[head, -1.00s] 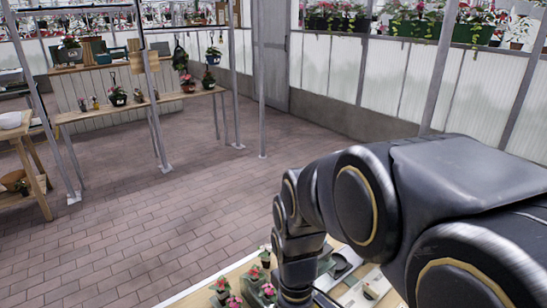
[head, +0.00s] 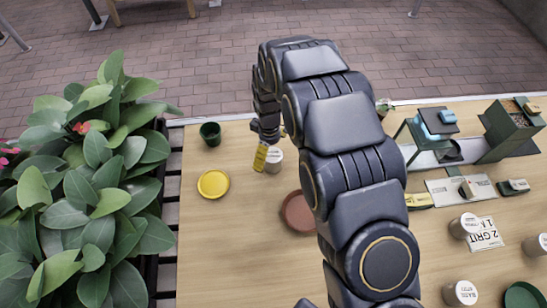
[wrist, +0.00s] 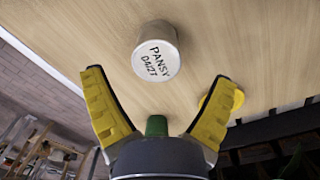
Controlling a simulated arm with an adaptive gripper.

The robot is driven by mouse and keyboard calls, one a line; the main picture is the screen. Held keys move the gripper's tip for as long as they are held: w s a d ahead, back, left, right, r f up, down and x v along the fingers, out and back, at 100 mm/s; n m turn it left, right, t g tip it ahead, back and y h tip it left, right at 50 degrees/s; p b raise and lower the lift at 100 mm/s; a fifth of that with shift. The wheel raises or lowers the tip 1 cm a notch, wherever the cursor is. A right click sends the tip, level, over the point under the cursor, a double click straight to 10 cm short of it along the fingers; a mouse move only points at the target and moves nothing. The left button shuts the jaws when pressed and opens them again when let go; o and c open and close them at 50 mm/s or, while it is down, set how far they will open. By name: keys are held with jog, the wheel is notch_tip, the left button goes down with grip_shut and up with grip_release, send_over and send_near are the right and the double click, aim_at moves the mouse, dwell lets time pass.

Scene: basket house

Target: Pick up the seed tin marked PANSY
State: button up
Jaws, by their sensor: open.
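The seed tin marked PANSY (wrist: 157,53) is a pale round tin with dark lettering on its face. It is on the wooden table, beyond the open fingers in the wrist view. In the head view a white-topped tin (head: 274,157) stands right beside my gripper (head: 261,155), of which one yellow finger shows. My gripper (wrist: 160,78) has its two yellow fingers spread wide in the wrist view, with nothing held between them. Whether a finger touches the tin cannot be told.
A yellow saucer (head: 213,184) and a dark green pot (head: 210,133) are near my gripper. A terracotta saucer (head: 297,212) is partly behind my arm. Other tins (head: 465,225) and a small stand (head: 433,122) are at right. A leafy plant (head: 90,180) borders the table's left.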

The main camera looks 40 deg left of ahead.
aim_at(273, 161)
jog(key=f, duration=0.5)
jog(key=shift+w+d+f, duration=0.2)
jog(key=shift+w+f, duration=0.05)
jog(key=shift+f, duration=0.05)
jog(key=c, duration=1.2)
